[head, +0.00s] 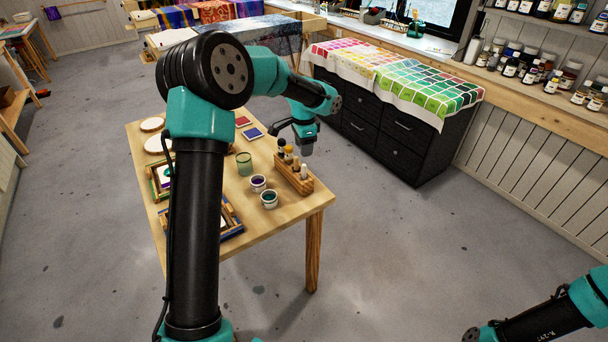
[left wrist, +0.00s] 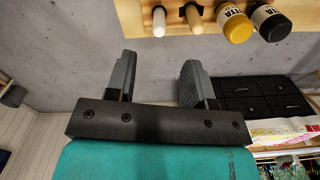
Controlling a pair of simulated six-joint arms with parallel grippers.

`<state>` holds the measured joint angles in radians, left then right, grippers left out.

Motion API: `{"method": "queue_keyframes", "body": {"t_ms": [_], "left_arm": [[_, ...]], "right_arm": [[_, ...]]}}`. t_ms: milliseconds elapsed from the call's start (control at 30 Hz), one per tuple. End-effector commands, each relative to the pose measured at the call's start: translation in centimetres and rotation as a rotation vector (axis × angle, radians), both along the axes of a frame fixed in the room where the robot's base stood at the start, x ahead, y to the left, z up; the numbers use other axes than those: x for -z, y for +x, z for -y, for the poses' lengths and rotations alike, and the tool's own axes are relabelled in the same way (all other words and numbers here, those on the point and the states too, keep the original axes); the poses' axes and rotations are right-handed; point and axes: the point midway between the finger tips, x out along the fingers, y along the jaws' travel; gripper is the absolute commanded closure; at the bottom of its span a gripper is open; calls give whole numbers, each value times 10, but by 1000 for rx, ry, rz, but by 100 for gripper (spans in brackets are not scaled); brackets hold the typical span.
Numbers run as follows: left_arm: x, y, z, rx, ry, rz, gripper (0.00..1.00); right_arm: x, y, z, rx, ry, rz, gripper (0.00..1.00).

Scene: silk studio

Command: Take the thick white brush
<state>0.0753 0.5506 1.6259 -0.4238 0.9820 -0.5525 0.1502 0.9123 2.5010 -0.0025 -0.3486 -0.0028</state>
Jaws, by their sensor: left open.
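A wooden holder (head: 293,180) stands at the right edge of the table, with brushes and bottles upright in a row. The pale, thick white handle (head: 304,171) is at its near end; it also shows at the top of the left wrist view (left wrist: 158,21). Beside it is a thinner, wood-and-dark handle (left wrist: 192,16). My left gripper (head: 306,146) is open and empty, just beyond and above the holder. In the left wrist view its spread fingers (left wrist: 158,75) are apart from the white handle. My right gripper is out of view; only part of that arm shows.
A yellow-topped bottle (left wrist: 235,26) and a black-topped bottle (left wrist: 270,22) share the holder. Purple (head: 258,183) and teal (head: 269,199) paint jars and a green cup (head: 244,163) stand left of it. Open floor lies right of the table (head: 290,213). A black cabinet (head: 385,130) stands behind.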

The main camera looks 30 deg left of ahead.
Motion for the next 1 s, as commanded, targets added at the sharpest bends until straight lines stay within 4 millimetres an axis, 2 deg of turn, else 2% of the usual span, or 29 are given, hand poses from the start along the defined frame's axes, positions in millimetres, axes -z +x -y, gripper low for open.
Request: {"method": "queue_keyframes", "body": {"t_ms": [100,300,433,767,867,1000], "left_arm": [[22,0,0,2,1,-2,52],[51,0,0,0,0,-1,52],[59,0,0,1,0,0,52],[60,0,0,1,0,0,52],[66,0,1,1,0,0,52],[84,-1,1,1,-1,-2,52]], "right_arm": [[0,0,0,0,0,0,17],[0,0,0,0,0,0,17],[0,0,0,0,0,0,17],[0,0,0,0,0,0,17],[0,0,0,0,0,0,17],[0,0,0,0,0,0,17]]}}
